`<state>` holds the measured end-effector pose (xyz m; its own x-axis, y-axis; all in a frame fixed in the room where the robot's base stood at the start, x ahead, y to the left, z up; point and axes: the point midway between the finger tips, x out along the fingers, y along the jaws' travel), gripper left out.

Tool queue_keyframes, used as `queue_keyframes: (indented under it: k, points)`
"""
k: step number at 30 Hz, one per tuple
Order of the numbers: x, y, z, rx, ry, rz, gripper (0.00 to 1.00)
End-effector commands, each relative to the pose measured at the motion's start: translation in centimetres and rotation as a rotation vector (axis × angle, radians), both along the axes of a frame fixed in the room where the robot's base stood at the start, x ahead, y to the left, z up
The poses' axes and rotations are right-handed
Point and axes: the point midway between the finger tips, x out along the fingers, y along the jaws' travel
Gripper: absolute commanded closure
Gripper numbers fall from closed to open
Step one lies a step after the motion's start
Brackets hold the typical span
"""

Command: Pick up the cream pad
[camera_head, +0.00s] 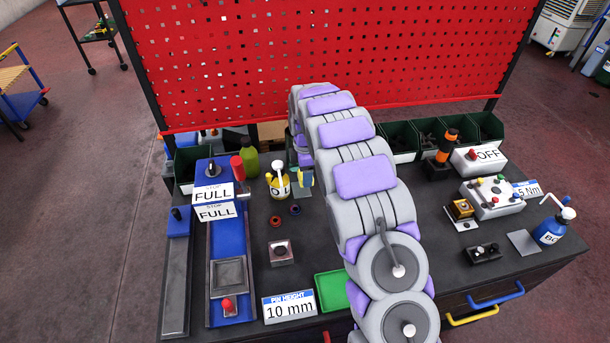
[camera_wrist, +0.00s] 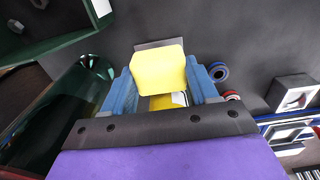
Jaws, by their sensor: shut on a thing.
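The cream pad (camera_wrist: 157,74) looks pale yellow in the wrist view, with a flat face toward the camera. My gripper (camera_wrist: 160,66) has its blue fingers on the pad's left and right sides and is shut on it. A grey plate (camera_wrist: 158,44) shows just beyond the pad's top edge; I cannot tell whether they touch. In the head view my arm hides much of the work area, and only a small part of the gripper (camera_head: 302,179) shows beside a yellow bottle.
The yellow bottle (camera_head: 280,187) with a white pump stands close on the left. A green bottle (camera_head: 251,161) and a red cylinder (camera_head: 237,168) are farther left. Small rings (camera_wrist: 218,71) lie right of the gripper in the wrist view. Green bins (camera_head: 487,127) line the back.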

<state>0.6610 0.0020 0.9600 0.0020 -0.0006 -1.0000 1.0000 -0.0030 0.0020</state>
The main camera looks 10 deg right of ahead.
Motion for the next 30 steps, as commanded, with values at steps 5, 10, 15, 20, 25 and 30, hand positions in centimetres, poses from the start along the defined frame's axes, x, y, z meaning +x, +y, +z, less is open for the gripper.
queue_keyframes:
  k: [5, 10, 15, 20, 25, 30]
  points:
    - [-1.8, 0.2, 0.1, 0.0, 0.006, 0.0, 0.76]
    - [-4.1, 0.4, 0.3, -0.001, 0.007, 0.0, 0.76]
    - [-7.1, 0.8, 0.7, 0.0, 0.006, -0.001, 0.76]
    - [-9.9, 1.1, 1.0, 0.0, 0.004, -0.001, 0.76]
    - [-12.6, 1.4, 1.1, 0.0, 0.005, 0.0, 0.76]
    - [-14.4, 1.6, 1.3, 0.001, 0.002, 0.0, 0.76]
